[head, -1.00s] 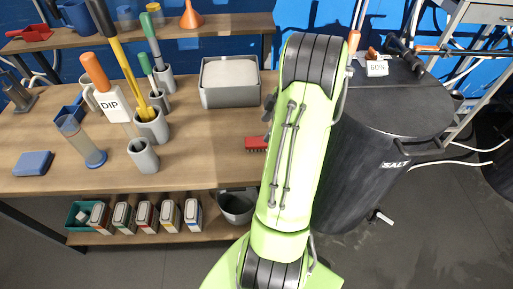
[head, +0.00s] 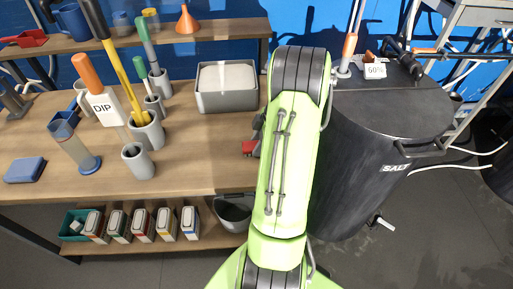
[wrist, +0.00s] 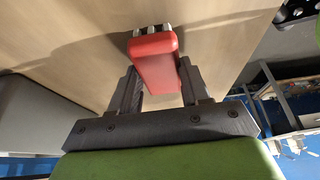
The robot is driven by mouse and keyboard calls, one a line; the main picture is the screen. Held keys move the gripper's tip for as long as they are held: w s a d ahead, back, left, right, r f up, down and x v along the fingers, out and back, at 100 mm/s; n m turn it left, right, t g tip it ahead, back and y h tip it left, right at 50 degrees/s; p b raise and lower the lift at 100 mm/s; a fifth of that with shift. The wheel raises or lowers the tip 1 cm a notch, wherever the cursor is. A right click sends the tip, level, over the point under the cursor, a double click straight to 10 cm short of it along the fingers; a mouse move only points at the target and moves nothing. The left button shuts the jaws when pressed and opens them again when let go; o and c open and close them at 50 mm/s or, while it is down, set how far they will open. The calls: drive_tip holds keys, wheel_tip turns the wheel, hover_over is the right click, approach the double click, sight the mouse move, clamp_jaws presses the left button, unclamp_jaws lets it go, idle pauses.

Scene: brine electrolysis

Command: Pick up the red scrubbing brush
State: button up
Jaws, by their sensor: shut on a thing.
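The red scrubbing brush (wrist: 154,62) shows in the wrist view as a red block with pale bristle tufts at its far end, between the two dark fingers. My gripper (wrist: 158,78) is shut on it. In the head view only a small red end of the brush (head: 248,148) shows at the left side of my green arm, over the right part of the wooden bench (head: 200,172). My arm hides the rest of it and most of my gripper (head: 257,136). I cannot tell whether the brush touches the bench top.
A grey tub (head: 226,100) stands behind the brush. A black salt drum (head: 375,165) is close on the right. Grey holders with tools and a DIP sign (head: 103,108) stand to the left. The bench between them and the brush is clear.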

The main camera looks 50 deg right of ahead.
drive_tip(key=shift+c, duration=1.3)
wheel_tip(320, 180, up, 10)
drive_tip(key=p, duration=0.3)
